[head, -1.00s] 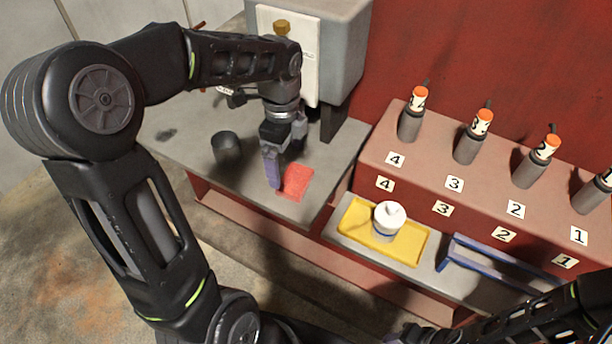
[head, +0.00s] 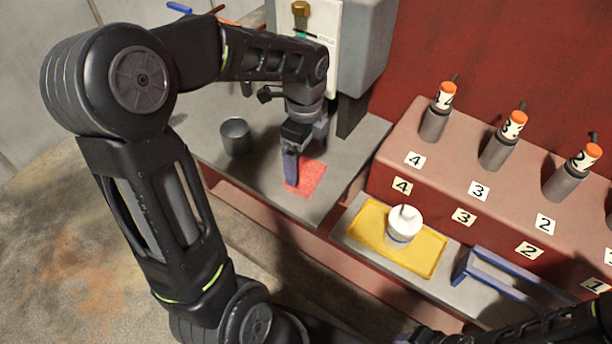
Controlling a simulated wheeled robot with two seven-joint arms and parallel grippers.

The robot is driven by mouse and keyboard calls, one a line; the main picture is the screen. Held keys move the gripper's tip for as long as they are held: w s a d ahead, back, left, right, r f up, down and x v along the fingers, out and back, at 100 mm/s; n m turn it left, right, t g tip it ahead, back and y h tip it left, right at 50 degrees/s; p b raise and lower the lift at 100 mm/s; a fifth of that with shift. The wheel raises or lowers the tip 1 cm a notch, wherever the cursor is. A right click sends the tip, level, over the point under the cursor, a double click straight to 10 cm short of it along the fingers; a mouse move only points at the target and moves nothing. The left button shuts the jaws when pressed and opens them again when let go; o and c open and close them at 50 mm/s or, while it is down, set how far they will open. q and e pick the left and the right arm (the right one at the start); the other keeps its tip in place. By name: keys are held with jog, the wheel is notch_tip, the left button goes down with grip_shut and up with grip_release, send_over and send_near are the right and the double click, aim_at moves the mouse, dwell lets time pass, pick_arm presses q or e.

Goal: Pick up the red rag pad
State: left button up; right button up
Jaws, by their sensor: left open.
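The red rag pad (head: 309,180) lies flat on the grey bench top (head: 255,187), near its front right part. My left gripper (head: 291,172) points down over the left part of the pad and hides some of it. It is open, with nothing seen between its fingers. I cannot tell whether the fingertips touch the pad. My right arm shows at the lower right, but its gripper is not clearly visible.
A dark cup (head: 236,138) stands left of the pad. A grey cabinet (head: 367,50) rises behind.

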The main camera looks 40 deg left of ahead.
aim_at(306, 174)
pick_arm(q)
jog(key=shift+f, duration=0.15)
notch_tip(306, 174, down, 5)
jog(key=shift+w+f+p, duration=0.1)
jog(key=shift+w+p, duration=0.05)
jog(key=shift+p, duration=0.25)
jog(key=shift+c, duration=0.4)
jog(key=c, duration=1)
jog(key=shift+r, duration=0.2)
notch_tip(306, 174, up, 10)
jog(key=shift+f+b, duration=0.1)
jog(key=shift+b, duration=0.2)
dwell(0.3)
